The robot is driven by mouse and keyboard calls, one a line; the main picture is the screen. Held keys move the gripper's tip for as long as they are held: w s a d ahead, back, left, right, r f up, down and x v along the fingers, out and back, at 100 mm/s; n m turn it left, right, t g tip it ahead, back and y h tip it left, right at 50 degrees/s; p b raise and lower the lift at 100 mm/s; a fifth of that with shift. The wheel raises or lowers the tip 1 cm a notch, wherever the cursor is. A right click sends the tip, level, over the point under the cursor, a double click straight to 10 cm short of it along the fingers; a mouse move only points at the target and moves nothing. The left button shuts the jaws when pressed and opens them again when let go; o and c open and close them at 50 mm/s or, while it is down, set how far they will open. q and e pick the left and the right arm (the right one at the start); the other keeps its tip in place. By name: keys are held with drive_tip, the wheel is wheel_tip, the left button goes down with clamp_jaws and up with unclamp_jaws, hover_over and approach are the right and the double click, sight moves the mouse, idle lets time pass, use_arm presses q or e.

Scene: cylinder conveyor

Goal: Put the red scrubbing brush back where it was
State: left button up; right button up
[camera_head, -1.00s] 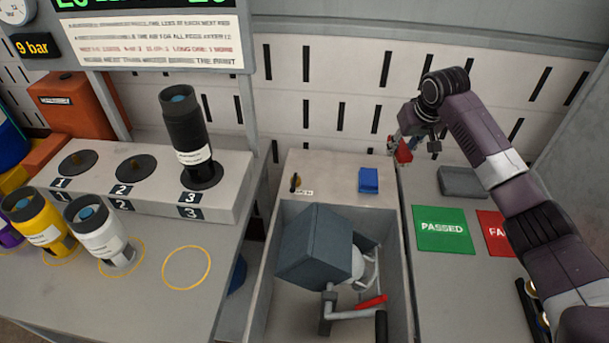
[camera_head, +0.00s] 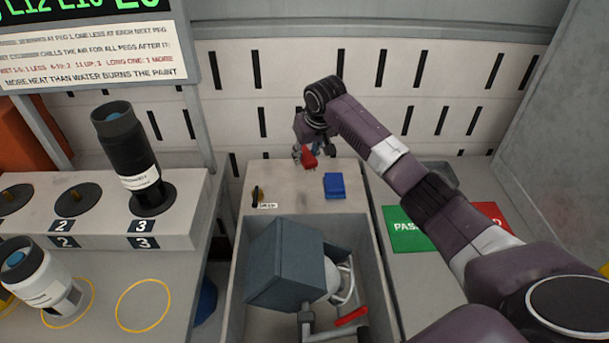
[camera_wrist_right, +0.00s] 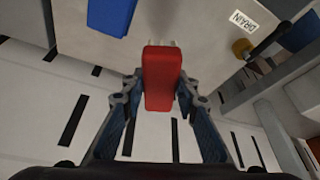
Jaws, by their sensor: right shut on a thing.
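The red scrubbing brush (camera_head: 309,160) is held in my right gripper (camera_head: 311,152) above the back part of the pale ledge behind the sink. In the right wrist view the red brush (camera_wrist_right: 161,78) is between the two fingers of the right gripper (camera_wrist_right: 158,92), with pale bristles just showing at its far end. A blue block, possibly a sponge (camera_head: 334,185), lies on the ledge to the right of and nearer than the brush. It also shows in the wrist view (camera_wrist_right: 110,14). My left gripper is not in view.
The ledge (camera_head: 295,200) has a drain knob (camera_head: 257,196) at its left. The sink basin (camera_head: 378,270) in front holds a grey box (camera_head: 287,265) and a red-handled part (camera_head: 351,316). A green PASSED mat (camera_head: 408,230) lies right. A black cylinder (camera_head: 128,155) stands on peg 3 at left.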

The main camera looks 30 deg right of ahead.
sight(311, 161)
wheel_tip(311, 161, down, 8)
drive_tip(key=shift+f, duration=0.1)
idle(0.4)
drive_tip(key=shift+f, duration=0.1)
drive_tip(key=o, duration=1.1)
drive_tip(key=v, duration=1.2)
